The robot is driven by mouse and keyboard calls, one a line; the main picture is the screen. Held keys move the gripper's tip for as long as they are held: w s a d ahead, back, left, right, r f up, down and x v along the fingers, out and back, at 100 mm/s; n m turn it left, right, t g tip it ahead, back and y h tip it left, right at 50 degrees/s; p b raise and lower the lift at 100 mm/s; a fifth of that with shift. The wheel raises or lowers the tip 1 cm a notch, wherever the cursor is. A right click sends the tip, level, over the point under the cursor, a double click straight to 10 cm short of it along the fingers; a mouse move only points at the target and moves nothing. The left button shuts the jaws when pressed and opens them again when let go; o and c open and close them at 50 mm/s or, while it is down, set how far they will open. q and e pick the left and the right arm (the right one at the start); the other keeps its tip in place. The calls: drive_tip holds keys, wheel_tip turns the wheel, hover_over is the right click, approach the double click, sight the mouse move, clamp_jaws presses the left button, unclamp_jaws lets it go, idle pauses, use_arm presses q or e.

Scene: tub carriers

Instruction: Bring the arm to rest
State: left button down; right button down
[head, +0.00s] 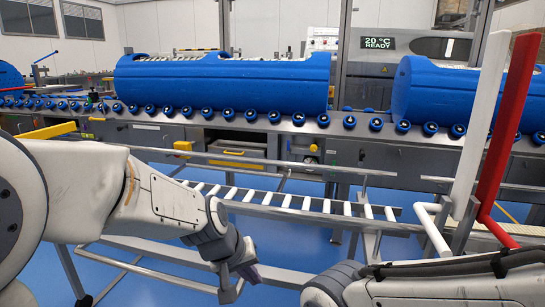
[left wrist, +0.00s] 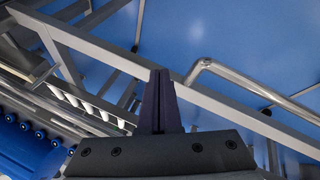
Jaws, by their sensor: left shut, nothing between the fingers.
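My left arm comes in from the left in the head view, white with a grey wrist bent downward. My left gripper (head: 248,272) hangs low in front of the metal frame, over the blue floor. In the left wrist view its dark fingers (left wrist: 160,100) are together, with nothing between them. Part of my right arm shows at the bottom right of the head view; its gripper is out of sight.
Blue tub carriers (head: 222,84) and (head: 435,92) lie on a roller conveyor (head: 275,118). A lower rack with white rollers (head: 285,201) runs behind my left gripper. White (head: 480,125) and red (head: 508,130) posts stand at the right. Metal rails (left wrist: 200,98) lie close around the fingers.

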use_arm(q)
drive_tip(key=s+a+f+m+g+y, duration=0.1)
drive_tip(key=s+a+f+y, duration=0.1)
drive_tip(key=s+a+f, duration=0.4)
drive_tip(key=s+a+f+m+g+y, duration=0.1)
drive_tip(key=s+a+f+y, duration=0.15)
drive_tip(key=a, duration=0.55)
drive_tip(key=s+d+r+m+g+h+p, duration=0.1)
drive_tip(key=s+d+r+m, duration=0.3)
drive_tip(key=s+d, duration=0.3)
drive_tip(key=s+d+r+m+g+h+p, duration=0.1)
drive_tip(key=s+d+r+m, duration=0.35)
drive_tip(key=s+d, duration=0.35)
wheel_tip(320, 180, up, 38)
drive_tip(key=p, duration=3.7)
drive_tip(key=shift+w+a+n+p, duration=0.35)
drive_tip(key=shift+n, duration=0.1)
drive_tip(key=shift+f, duration=0.1)
